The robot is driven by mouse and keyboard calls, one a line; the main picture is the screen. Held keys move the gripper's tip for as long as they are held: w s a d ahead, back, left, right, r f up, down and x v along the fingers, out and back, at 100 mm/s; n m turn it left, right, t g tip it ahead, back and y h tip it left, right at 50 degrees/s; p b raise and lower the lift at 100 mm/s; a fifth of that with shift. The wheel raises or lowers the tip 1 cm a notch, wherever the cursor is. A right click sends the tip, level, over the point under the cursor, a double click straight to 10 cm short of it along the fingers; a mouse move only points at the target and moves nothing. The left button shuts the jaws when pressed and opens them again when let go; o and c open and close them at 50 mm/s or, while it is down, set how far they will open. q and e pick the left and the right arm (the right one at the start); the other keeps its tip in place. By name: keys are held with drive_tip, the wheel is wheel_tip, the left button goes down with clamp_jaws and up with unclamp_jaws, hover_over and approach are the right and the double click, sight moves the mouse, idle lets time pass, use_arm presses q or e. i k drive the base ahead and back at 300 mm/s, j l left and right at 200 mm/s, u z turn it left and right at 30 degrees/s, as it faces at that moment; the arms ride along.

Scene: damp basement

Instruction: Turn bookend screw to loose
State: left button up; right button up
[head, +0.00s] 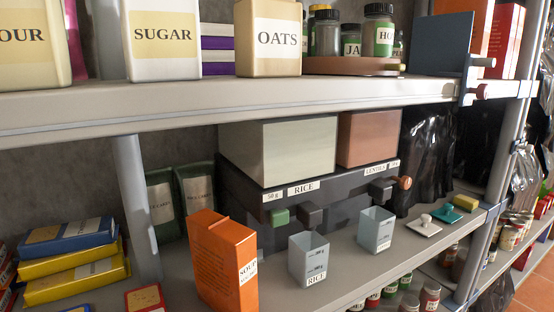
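A dark blue bookend (437,72) stands upright near the right end of the upper shelf, beside orange and red boxes. A blue bracket at its right side reaches down over the shelf's front edge. A round pinkish-brown screw knob (483,91) sticks out at the shelf edge there. Just above it, a short dark rod with a light brown tip (489,62) also sticks out. I cannot tell from this view how tight the screw is. Neither of my grippers shows in the head view.
The upper shelf (230,96) holds flour, sugar and oats canisters and a round tray (352,66) of jars left of the bookend. A shelf post (500,150) stands at right.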

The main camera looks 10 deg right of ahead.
sight(482, 91)
drive_tip(key=k+j+z, duration=0.1)
drive_tip(key=z, duration=1.3)
